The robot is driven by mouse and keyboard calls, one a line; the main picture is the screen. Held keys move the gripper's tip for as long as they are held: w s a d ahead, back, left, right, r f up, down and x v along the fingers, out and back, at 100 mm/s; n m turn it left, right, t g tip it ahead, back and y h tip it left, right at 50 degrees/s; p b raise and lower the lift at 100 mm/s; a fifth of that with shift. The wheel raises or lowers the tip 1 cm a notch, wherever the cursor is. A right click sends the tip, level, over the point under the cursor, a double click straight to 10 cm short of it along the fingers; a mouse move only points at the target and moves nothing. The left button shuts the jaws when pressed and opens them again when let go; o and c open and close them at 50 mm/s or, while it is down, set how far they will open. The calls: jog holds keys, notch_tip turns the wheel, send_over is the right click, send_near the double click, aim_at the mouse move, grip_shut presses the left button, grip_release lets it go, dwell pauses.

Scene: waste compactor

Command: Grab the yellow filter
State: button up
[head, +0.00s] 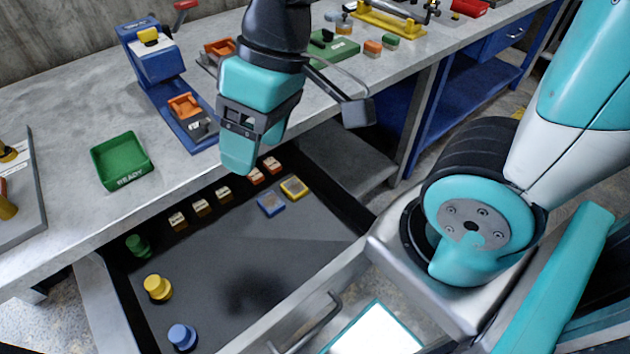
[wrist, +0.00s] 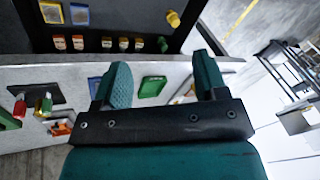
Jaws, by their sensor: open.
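A flat square with a yellow frame and a greyish, speckled face, apparently the yellow filter (head: 294,187), lies on the dark floor of the open drawer (head: 215,290), near its far right end. It also shows at the top left of the wrist view (wrist: 51,13). A similar blue-framed square (head: 270,204) lies beside it. A yellow knobbed cylinder (head: 157,288) stands at the drawer's left end. My gripper (head: 240,155) points down above the drawer's back edge, apart from the yellow square. In the wrist view its two fingers (wrist: 160,75) are spread with nothing held between them.
Small tan and orange labelled blocks (head: 201,207) line the drawer's back. A green cylinder (head: 138,246) and a blue one (head: 182,337) stand at its left. A green READY tray (head: 122,161) and a blue press (head: 158,60) stand on the counter. The drawer's middle is clear.

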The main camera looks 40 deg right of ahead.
jog(key=w+d+f+m+t+h, duration=0.15)
jog(key=w+d+f+m, duration=0.25)
jog(key=w+d+f, duration=0.55)
jog(key=m+h+b, duration=0.1)
jog(key=m+h, duration=0.1)
jog(key=h, duration=0.1)
send_near(294, 186)
jog(key=f, duration=0.4)
jog(key=shift+w+d+y, duration=0.15)
jog(key=shift+d+y, duration=0.1)
jog(key=shift+d, duration=0.05)
jog(key=shift+w+a+f+p, duration=0.1)
jog(key=shift+w+f+p, duration=0.15)
jog(key=shift+f, duration=1.05)
jog(key=shift+w+a+f+p, duration=0.1)
jog(key=shift+w+f, duration=0.15)
jog(key=shift+f, duration=1.1)
jog(key=c, duration=0.7)
jog(key=shift+r, duration=0.1)
